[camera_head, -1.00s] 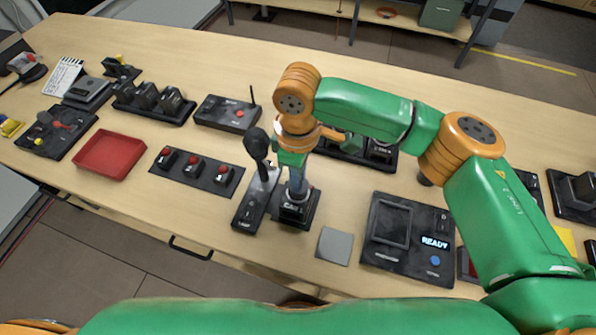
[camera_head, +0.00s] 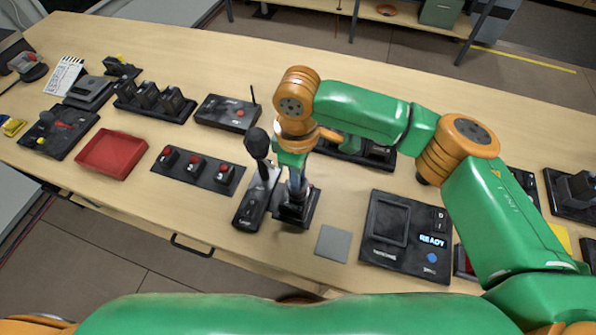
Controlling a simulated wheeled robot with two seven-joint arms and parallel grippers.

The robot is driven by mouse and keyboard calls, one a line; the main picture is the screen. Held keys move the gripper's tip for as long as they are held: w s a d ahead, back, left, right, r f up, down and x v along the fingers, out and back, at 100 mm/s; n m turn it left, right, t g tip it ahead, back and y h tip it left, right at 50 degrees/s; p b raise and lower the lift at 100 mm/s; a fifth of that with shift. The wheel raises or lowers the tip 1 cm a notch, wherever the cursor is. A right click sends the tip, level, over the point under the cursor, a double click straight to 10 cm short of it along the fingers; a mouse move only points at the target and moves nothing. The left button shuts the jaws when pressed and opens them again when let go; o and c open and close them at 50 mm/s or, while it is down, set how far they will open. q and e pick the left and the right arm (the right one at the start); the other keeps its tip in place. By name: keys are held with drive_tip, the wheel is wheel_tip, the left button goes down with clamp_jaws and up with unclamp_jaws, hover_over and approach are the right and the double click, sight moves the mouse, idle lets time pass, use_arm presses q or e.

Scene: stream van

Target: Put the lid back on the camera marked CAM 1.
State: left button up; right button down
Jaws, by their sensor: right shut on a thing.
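My right gripper (camera_head: 297,187) points straight down, shut on a small dark thing at the top of a black block on a square black base (camera_head: 295,213). The fingers hide most of what they hold, so I cannot tell whether it is the lid. The lettering on the block is too small to read, so I cannot tell whether it is the camera marked CAM 1. Black units (camera_head: 378,153) with pale lettering stand in a holder behind my right arm, partly covered by it. My left gripper is not in view.
A grey pad (camera_head: 333,243) and a panel reading READY (camera_head: 404,255) lie to the right. A button strip (camera_head: 196,171) and a red tray (camera_head: 113,154) are further left.

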idle(0.4)
drive_tip(key=shift+f+p, duration=0.1)
drive_tip(key=shift+p, duration=0.3)
idle(0.4)
drive_tip(key=shift+p, duration=0.5)
drive_tip(key=shift+f, duration=0.1)
drive_tip(key=shift+c, duration=1.1)
unclamp_jaws()
